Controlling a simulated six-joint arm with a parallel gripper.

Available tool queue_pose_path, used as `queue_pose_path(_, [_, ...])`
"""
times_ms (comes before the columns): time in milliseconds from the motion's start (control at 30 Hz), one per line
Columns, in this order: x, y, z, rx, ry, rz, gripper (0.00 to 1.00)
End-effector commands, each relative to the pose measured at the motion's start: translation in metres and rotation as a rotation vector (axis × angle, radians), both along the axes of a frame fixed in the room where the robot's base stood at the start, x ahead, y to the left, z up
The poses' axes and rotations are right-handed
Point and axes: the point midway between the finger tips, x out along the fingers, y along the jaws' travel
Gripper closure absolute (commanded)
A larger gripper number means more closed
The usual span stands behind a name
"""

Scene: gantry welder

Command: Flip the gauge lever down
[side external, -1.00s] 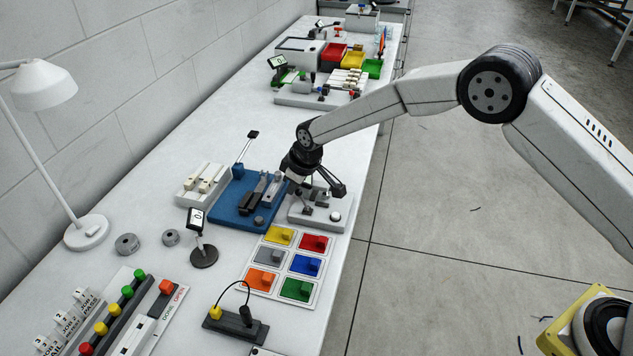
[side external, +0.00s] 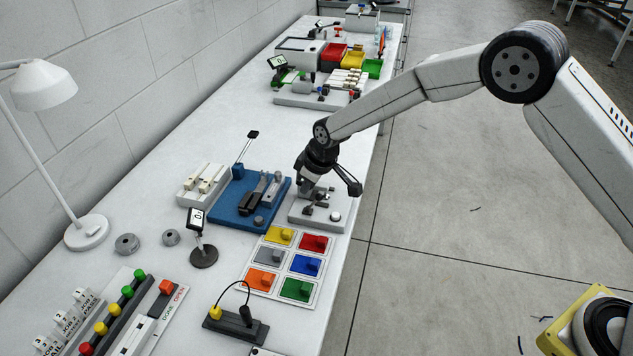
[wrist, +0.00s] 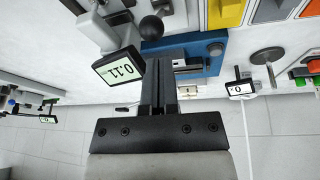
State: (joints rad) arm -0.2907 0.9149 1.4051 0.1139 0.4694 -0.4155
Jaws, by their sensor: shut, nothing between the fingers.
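The gauge stands on a light grey base plate (side external: 325,223) at the bench's right edge. A black ball knob (wrist: 151,28), apparently the gauge lever's, shows just above my fingertips in that picture. I cannot tell whether they touch. My gripper (wrist: 158,64) is shut and empty. In the side view it is low over the grey base, and my wrist partly hides the gauge, so the lever's angle is unclear there.
A blue fixture (side external: 229,213) stands just left of the gauge base. A panel of coloured blocks (side external: 262,291) lies in front. A small display on a round stand (side external: 204,257) is farther left. The bench beyond the blue fixture is clear.

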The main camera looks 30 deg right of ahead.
Motion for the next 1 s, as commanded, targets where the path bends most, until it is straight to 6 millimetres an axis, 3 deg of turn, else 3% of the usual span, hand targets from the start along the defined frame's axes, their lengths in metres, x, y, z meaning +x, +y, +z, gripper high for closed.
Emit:
queue_pose_path(300, [0.0, 0.0, 0.011, 0.0, 0.0, 0.0, 1.0])
queue_pose_path(1000, [0.004, 0.003, 0.017, 0.001, -0.001, 0.0, 1.0])
